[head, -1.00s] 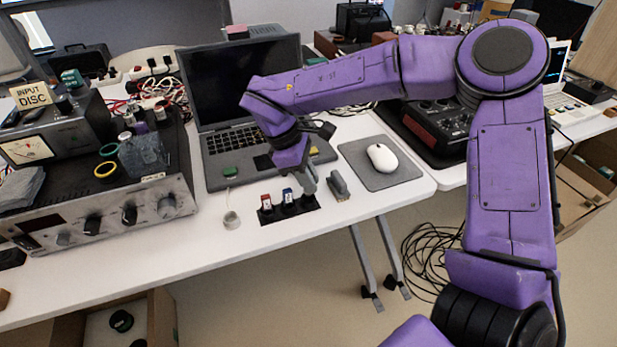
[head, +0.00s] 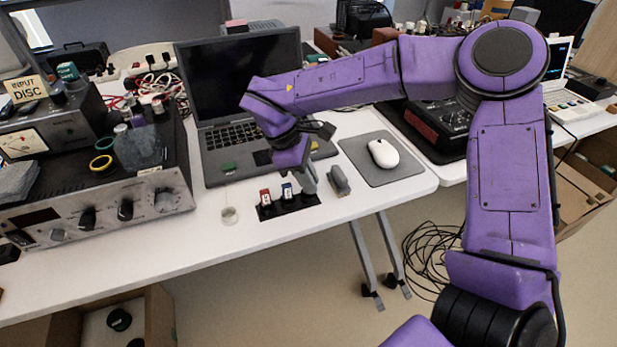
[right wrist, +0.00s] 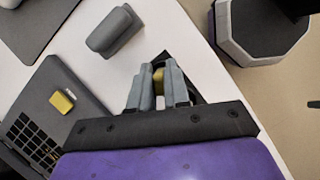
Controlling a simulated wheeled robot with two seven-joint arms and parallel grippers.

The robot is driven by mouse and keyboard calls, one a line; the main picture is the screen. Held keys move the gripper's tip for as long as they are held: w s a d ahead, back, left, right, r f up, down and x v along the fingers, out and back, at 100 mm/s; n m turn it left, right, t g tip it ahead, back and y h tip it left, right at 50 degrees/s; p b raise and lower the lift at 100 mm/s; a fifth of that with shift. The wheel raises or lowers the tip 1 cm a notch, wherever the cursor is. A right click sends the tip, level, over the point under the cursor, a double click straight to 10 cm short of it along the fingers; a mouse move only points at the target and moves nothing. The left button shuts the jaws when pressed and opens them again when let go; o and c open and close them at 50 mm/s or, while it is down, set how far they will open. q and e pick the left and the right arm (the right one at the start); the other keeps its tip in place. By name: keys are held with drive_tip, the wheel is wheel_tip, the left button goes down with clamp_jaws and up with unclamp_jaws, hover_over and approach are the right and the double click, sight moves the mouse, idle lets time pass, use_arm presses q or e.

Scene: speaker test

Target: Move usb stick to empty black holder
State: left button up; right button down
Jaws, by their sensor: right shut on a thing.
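A black holder strip (head: 268,211) lies near the table's front edge. A red-topped stick (head: 265,196) and a blue-topped stick (head: 287,191) stand upright in it. My right gripper (head: 309,190) points down at the strip's right end. In the right wrist view, my right gripper (right wrist: 158,78) is shut on a small yellowish thing (right wrist: 158,74), seemingly the usb stick, mostly hidden between the fingers. A dark part of the holder (right wrist: 165,58) shows just beyond the fingertips. I cannot tell whether the stick sits in the holder. My left gripper is not in view.
A grey block (head: 339,179) stands close right of the gripper; it also shows in the right wrist view (right wrist: 115,30). An open laptop (head: 215,165) is behind, with a mouse (head: 383,153) on a pad to the right.

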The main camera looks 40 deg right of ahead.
drive_tip(key=shift+f+b, duration=0.3)
drive_tip(key=shift+f, duration=0.05)
idle(0.3)
drive_tip(key=c, duration=0.6)
unclamp_jaws()
drive_tip(key=shift+r+p, duration=1.6)
drive_tip(key=shift+r, duration=1)
drive_tip(key=shift+s+f, duration=0.1)
drive_tip(key=shift+f, duration=0.05)
